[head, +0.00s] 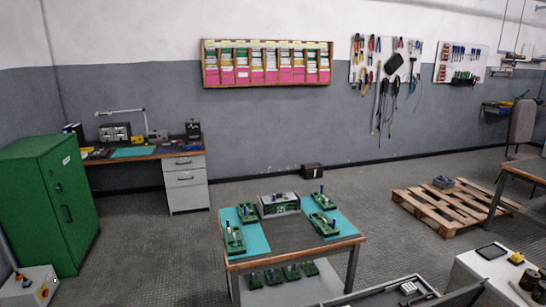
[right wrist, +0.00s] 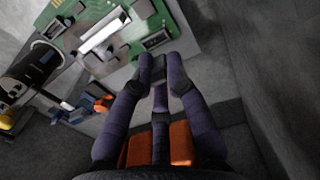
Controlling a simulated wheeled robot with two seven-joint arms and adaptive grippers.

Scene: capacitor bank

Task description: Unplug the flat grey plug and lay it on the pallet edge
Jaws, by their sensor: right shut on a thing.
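In the right wrist view, my right gripper (right wrist: 162,75) has its dark purple fingers closed together right beside the edge of a green circuit board (right wrist: 78,38). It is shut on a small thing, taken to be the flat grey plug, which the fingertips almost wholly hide. I cannot tell whether the plug is still seated. A dark connector (right wrist: 155,40) on the board's edge is close to the fingertips. In the head view, the wooden pallet (head: 424,213) lies on the floor at the right. Neither gripper shows in the head view.
A black cylinder (right wrist: 28,72) and a blue and orange part (right wrist: 95,104) sit left of my fingers. A small grey box (head: 443,182) lies on the pallet's far side. A workbench (head: 290,240) with several green boards stands in the middle; open floor separates it from the pallet.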

